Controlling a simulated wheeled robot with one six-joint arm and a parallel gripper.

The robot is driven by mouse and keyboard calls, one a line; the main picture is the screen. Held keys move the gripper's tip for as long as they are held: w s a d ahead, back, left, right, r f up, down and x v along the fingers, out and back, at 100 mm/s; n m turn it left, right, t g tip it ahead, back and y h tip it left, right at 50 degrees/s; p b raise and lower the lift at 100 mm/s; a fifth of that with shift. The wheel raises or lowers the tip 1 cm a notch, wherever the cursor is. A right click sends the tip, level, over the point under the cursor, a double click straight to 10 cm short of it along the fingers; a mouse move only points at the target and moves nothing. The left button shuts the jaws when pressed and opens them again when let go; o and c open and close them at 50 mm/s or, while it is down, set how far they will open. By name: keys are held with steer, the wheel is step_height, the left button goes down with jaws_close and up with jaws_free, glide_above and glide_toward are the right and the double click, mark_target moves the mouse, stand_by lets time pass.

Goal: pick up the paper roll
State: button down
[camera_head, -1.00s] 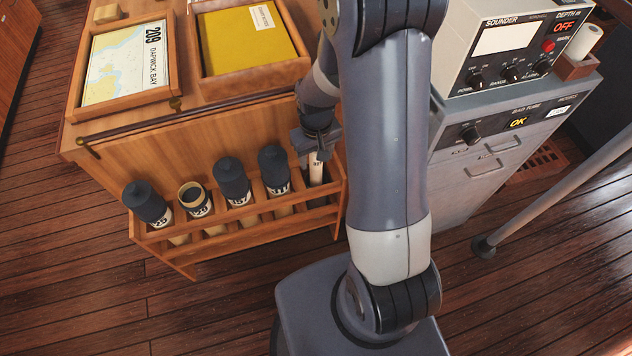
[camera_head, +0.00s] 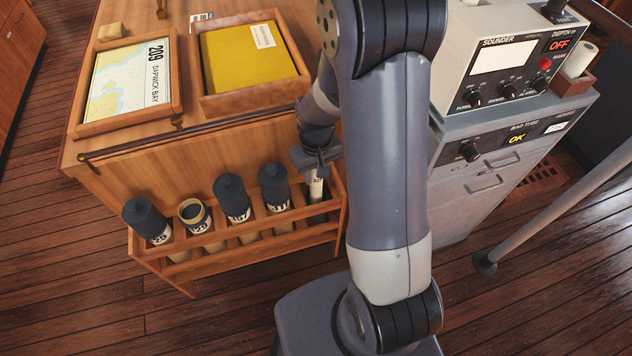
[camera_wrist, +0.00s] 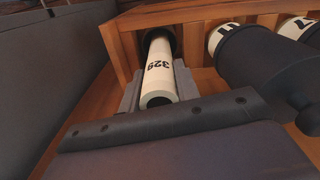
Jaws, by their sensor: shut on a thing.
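A white paper roll (camera_wrist: 158,78) marked 329 stands in the right-end slot of the wooden rack; its open end faces the wrist camera. It also shows in the head view (camera_head: 317,187), just under my gripper (camera_head: 317,160). In the wrist view my gripper (camera_wrist: 157,88) has a grey finger on each side of the roll and is shut on it near its upper end. The roll's lower end is inside a dark round opening, so how deep it sits cannot be told.
Dark-capped tubes (camera_head: 233,198) and an open tube (camera_head: 194,213) fill the slots to the left, close to my gripper. The chart table (camera_head: 130,160) rises behind the rack. A grey cabinet (camera_head: 470,200) stands right.

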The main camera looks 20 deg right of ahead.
step_height(320, 180, up, 34)
steer(key=p, duration=0.6)
steer(key=shift+f+p, duration=0.15)
steer(key=shift+p, duration=0.15)
